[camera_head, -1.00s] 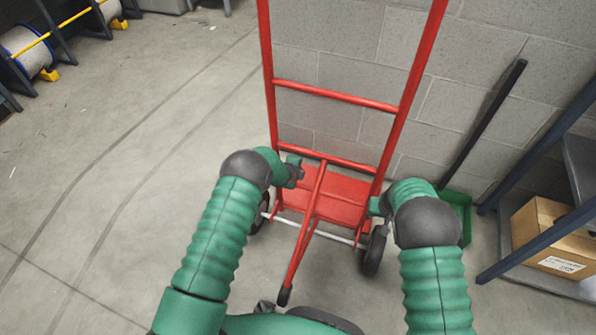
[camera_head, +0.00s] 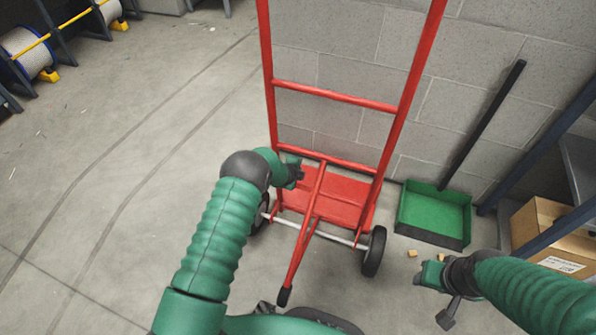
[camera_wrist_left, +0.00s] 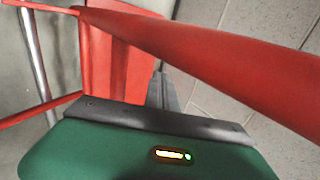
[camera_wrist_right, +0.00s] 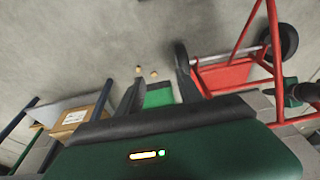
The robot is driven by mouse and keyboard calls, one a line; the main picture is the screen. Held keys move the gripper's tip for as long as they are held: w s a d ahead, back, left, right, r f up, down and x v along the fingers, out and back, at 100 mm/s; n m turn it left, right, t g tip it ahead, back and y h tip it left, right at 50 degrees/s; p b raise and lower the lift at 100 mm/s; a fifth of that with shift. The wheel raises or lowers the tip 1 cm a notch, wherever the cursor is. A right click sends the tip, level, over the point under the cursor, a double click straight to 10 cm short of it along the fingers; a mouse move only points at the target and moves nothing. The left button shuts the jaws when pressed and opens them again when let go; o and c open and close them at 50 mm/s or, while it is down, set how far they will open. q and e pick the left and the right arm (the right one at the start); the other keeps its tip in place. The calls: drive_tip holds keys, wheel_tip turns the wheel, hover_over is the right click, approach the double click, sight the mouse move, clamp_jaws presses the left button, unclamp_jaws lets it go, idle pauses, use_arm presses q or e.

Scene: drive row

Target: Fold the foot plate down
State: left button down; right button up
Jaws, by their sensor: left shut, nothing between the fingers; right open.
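A red hand truck (camera_head: 342,100) stands upright in front of the block wall. Its red foot plate (camera_head: 345,198) shows low between the side rails, beyond the axle; its exact tilt is hard to tell. The plate also shows in the left wrist view (camera_wrist_left: 108,60) and the right wrist view (camera_wrist_right: 225,76). My left gripper (camera_head: 297,173) is shut and empty, beside the plate's upper left part and the slanting red strut (camera_head: 305,225); I cannot tell whether it touches. My right gripper (camera_head: 422,272) is open and empty, to the right of the truck, apart from it.
A green dustpan (camera_head: 435,212) with a long black handle (camera_head: 485,122) leans at the wall. Small tan blocks (camera_head: 412,253) lie on the floor near my right gripper. A shelf with a cardboard box (camera_head: 555,240) stands at right.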

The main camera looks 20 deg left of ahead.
use_arm(q)
drive_tip(key=shift+w+f+b, duration=0.15)
drive_tip(key=shift+w+b, duration=0.15)
drive_tip(key=shift+w, duration=0.35)
use_arm(e)
drive_tip(key=shift+s+d+f, duration=0.1)
drive_tip(key=shift+s+f, duration=0.05)
drive_tip(key=shift+s, duration=0.25)
drive_tip(key=shift+s+d+f, duration=0.1)
drive_tip(key=shift+s, duration=0.3)
